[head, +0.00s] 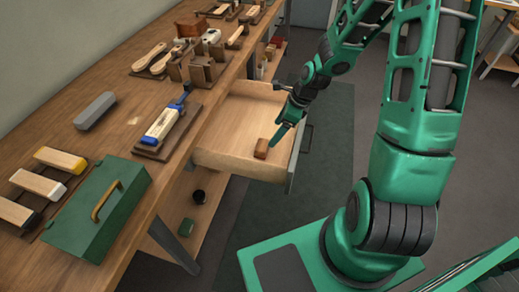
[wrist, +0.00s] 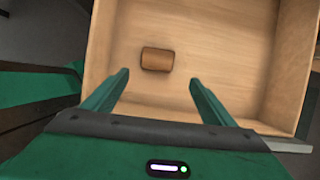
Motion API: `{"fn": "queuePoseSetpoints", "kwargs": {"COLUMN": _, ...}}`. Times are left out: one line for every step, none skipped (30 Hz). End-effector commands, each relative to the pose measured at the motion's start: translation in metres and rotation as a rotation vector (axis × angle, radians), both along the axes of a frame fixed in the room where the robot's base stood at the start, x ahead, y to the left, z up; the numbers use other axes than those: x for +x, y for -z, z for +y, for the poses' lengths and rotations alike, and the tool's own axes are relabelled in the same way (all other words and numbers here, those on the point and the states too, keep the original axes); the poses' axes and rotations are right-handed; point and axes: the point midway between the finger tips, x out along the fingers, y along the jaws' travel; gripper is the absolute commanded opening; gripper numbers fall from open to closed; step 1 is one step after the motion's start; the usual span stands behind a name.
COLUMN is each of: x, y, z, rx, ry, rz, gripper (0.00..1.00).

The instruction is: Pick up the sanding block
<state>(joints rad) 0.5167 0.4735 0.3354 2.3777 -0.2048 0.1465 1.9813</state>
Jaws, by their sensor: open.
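A small brown block (head: 261,149), which looks like the sanding block, lies in the open drawer (head: 235,165) near its front. In the wrist view the block (wrist: 157,60) lies flat on the pale drawer floor (wrist: 215,40). My gripper (head: 277,135) is over the drawer, close to the block in the head view. In the wrist view my gripper (wrist: 160,78) is open and empty, with its two green fingers spread apart. The block lies just beyond the fingertips, between their lines and nearer the left finger. I cannot tell the exact height of the fingertips above the drawer floor.
The drawer's side wall (wrist: 293,60) stands to the right in the wrist view. The workbench (head: 120,130) holds brushes, a grey block (head: 95,110) and a green box (head: 97,210).

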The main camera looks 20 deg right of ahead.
Motion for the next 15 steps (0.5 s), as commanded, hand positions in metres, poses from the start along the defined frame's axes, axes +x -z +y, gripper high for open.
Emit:
{"fn": "queuePoseSetpoints", "kwargs": {"x": 0.002, "y": 0.003, "z": 0.003, "rx": 0.012, "ry": 0.015, "rz": 0.003, "gripper": 0.78}}
{"fn": "queuePoseSetpoints", "kwargs": {"x": 0.002, "y": 0.004, "z": 0.004, "rx": 0.016, "ry": 0.02, "rz": 0.004, "gripper": 0.78}}
{"fn": "queuePoseSetpoints", "kwargs": {"x": 0.003, "y": 0.007, "z": 0.005, "rx": 0.019, "ry": 0.024, "rz": 0.004, "gripper": 0.78}}
{"fn": "queuePoseSetpoints", "kwargs": {"x": 0.004, "y": 0.009, "z": 0.006, "rx": 0.02, "ry": 0.026, "rz": 0.004, "gripper": 0.78}}
{"fn": "queuePoseSetpoints", "kwargs": {"x": 0.005, "y": 0.012, "z": 0.007, "rx": 0.021, "ry": 0.027, "rz": 0.005, "gripper": 0.78}}
{"fn": "queuePoseSetpoints", "kwargs": {"x": 0.006, "y": 0.016, "z": 0.009, "rx": 0.02, "ry": 0.026, "rz": 0.006, "gripper": 0.78}}
{"fn": "queuePoseSetpoints", "kwargs": {"x": 0.007, "y": 0.02, "z": 0.01, "rx": 0.02, "ry": 0.025, "rz": 0.006, "gripper": 0.78}}
{"fn": "queuePoseSetpoints", "kwargs": {"x": 0.008, "y": 0.024, "z": 0.012, "rx": 0.021, "ry": 0.025, "rz": 0.006, "gripper": 0.78}}
{"fn": "queuePoseSetpoints", "kwargs": {"x": 0.009, "y": 0.029, "z": 0.013, "rx": 0.02, "ry": 0.025, "rz": 0.006, "gripper": 0.78}}
{"fn": "queuePoseSetpoints", "kwargs": {"x": 0.009, "y": 0.033, "z": 0.015, "rx": 0.019, "ry": 0.025, "rz": 0.007, "gripper": 0.78}}
{"fn": "queuePoseSetpoints", "kwargs": {"x": 0.01, "y": 0.036, "z": 0.016, "rx": 0.019, "ry": 0.024, "rz": 0.006, "gripper": 0.78}}
{"fn": "queuePoseSetpoints", "kwargs": {"x": 0.012, "y": 0.041, "z": 0.017, "rx": 0.019, "ry": 0.024, "rz": 0.006, "gripper": 0.78}}
{"fn": "queuePoseSetpoints", "kwargs": {"x": 0.012, "y": 0.044, "z": 0.018, "rx": 0.019, "ry": 0.024, "rz": 0.006, "gripper": 0.78}}
{"fn": "queuePoseSetpoints", "kwargs": {"x": 0.013, "y": 0.046, "z": 0.019, "rx": 0.019, "ry": 0.024, "rz": 0.006, "gripper": 0.78}}
{"fn": "queuePoseSetpoints", "kwargs": {"x": 0.013, "y": 0.049, "z": 0.02, "rx": 0.018, "ry": 0.024, "rz": 0.005, "gripper": 0.78}}
